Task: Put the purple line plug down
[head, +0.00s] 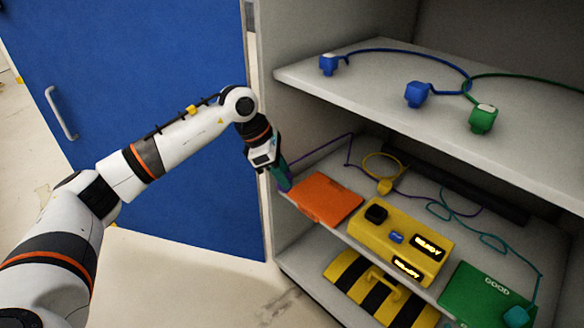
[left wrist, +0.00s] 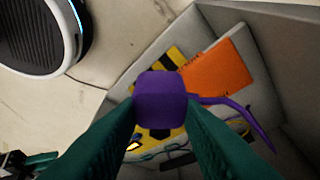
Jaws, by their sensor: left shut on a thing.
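The purple line plug (left wrist: 160,97) is a rounded purple block between the green fingers of my left gripper (left wrist: 160,112) in the left wrist view. The gripper is shut on it. A purple cord (left wrist: 235,106) runs from the plug to the right. In the head view my left gripper (head: 284,180) is at the front left edge of the middle shelf (head: 330,235), beside the orange pad (head: 325,198). There the plug is mostly hidden by the fingers. A dark shape with a green part shows at the left wrist view's lower left; I cannot tell if it is my right gripper.
The middle shelf also holds a yellow box (head: 400,240), a green GOOD pad (head: 485,298), a yellow plug (head: 384,186) and a teal plug (head: 517,316). The upper shelf holds blue plugs (head: 416,94) and a green plug (head: 483,118). A striped case (head: 375,290) sits below.

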